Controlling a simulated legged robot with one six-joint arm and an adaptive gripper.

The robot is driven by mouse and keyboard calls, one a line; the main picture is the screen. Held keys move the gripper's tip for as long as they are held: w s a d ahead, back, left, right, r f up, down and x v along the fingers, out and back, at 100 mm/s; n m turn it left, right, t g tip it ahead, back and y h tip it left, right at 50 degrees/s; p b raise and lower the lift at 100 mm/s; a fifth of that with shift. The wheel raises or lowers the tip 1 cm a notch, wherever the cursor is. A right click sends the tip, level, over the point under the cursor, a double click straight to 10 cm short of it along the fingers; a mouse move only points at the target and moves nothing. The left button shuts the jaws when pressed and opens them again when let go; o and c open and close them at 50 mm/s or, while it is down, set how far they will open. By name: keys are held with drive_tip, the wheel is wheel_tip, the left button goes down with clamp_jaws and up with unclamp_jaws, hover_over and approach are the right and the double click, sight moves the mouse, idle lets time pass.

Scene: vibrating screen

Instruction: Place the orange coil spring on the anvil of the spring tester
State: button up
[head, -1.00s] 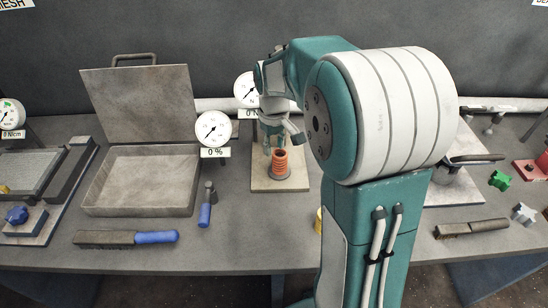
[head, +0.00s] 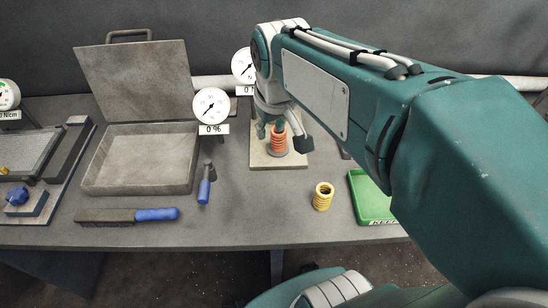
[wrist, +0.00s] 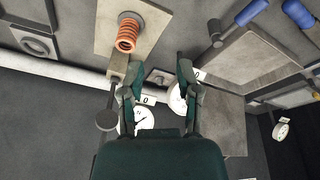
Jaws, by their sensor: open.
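The orange coil spring (head: 279,141) stands upright on the dark round anvil (head: 279,153) of the spring tester, whose pale base plate (head: 262,163) lies on the bench. In the wrist view the spring (wrist: 127,38) sits at the upper left on a dark disc, on the plate (wrist: 104,30). My gripper (wrist: 157,78) is open and empty, its two fingers spread apart with the spring outside them. In the head view my gripper (head: 270,126) is close beside and behind the spring, and my wrist partly hides the tester.
A yellow coil spring (head: 322,197) stands on the bench right of the tester. A green tray (head: 368,202) lies farther right, partly hidden by my arm. An open grey box (head: 138,187), a blue-handled tool (head: 204,188) and a brush (head: 125,215) lie left. Dial gauges (head: 211,106) stand behind.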

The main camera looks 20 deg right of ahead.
drive_tip(key=s+a+f+m+t, duration=0.1)
drive_tip(key=s+a+t, duration=0.1)
drive_tip(key=s, duration=0.7)
drive_tip(key=shift+s+a+f+t, duration=0.2)
drive_tip(key=shift+a+f+t, duration=0.1)
drive_tip(key=shift+a, duration=0.1)
drive_tip(key=shift+r, duration=0.1)
idle(0.5)
